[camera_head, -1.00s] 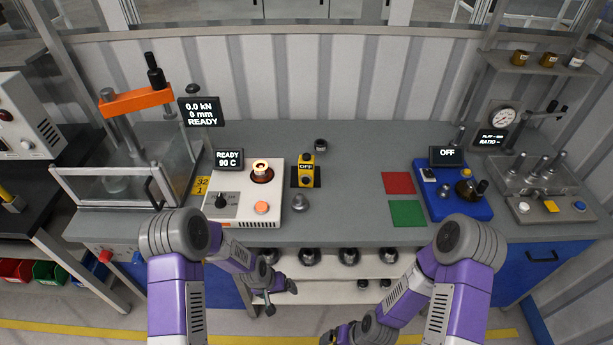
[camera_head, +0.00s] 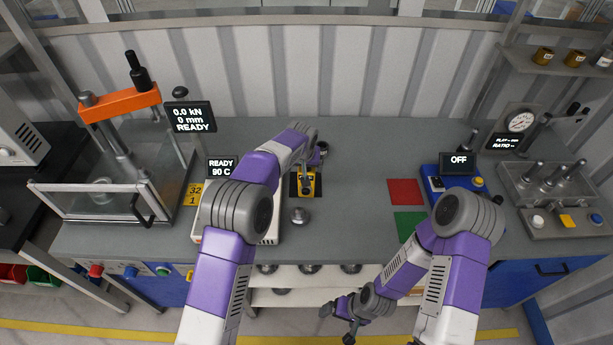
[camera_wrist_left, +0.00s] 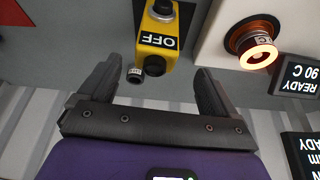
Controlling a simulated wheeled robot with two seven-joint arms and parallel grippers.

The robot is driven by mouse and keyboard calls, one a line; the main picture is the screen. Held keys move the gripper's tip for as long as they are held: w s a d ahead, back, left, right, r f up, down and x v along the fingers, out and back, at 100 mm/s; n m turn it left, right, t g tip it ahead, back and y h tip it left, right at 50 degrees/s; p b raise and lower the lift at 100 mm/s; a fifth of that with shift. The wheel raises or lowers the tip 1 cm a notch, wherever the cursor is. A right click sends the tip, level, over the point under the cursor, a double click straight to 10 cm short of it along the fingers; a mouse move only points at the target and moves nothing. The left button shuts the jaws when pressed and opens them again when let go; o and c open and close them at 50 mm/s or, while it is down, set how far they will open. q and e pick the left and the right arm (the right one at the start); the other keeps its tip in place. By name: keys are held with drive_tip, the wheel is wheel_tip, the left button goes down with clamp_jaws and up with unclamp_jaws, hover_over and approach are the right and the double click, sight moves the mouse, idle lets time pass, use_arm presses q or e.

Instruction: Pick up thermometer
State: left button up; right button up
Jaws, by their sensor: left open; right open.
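The thermometer appears to be the yellow device (camera_head: 305,186) with a black knob and an OFF display, standing on a dark pad on the grey bench. It also shows at the top of the left wrist view (camera_wrist_left: 158,42). My left gripper (camera_head: 316,157) is over the bench beside the device's far end, partly hidden by its own arm. In the left wrist view its open fingers (camera_wrist_left: 158,68) are spread with the device's near end ahead of the gap, and nothing is held. My right gripper (camera_head: 338,323) is open and empty, low in front of the bench.
A white heater reading 90 C (camera_head: 270,230) stands left of the device, its glowing ring (camera_wrist_left: 258,52) close by. A small dark cylinder (camera_wrist_left: 135,75) lies near the left fingers. A metal knob-like weight (camera_head: 299,215) stands in front. Red (camera_head: 405,192) and green (camera_head: 409,225) squares lie right.

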use_arm(q)
drive_tip(key=x, duration=0.2)
drive_tip(key=shift+w+d+f, duration=0.1)
drive_tip(key=shift+w+f, duration=0.15)
drive_tip(key=shift+f, duration=0.3)
drive_tip(key=p+x, duration=0.1)
drive_tip(key=x, duration=0.3)
drive_tip(key=shift+w+d+f, duration=0.1)
drive_tip(key=shift+d+f, duration=0.1)
drive_tip(key=shift+f, duration=0.05)
drive_tip(key=c, duration=1.1)
wheel_tip(320, 180, up, 10)
drive_tip(key=shift+r, duration=0.1)
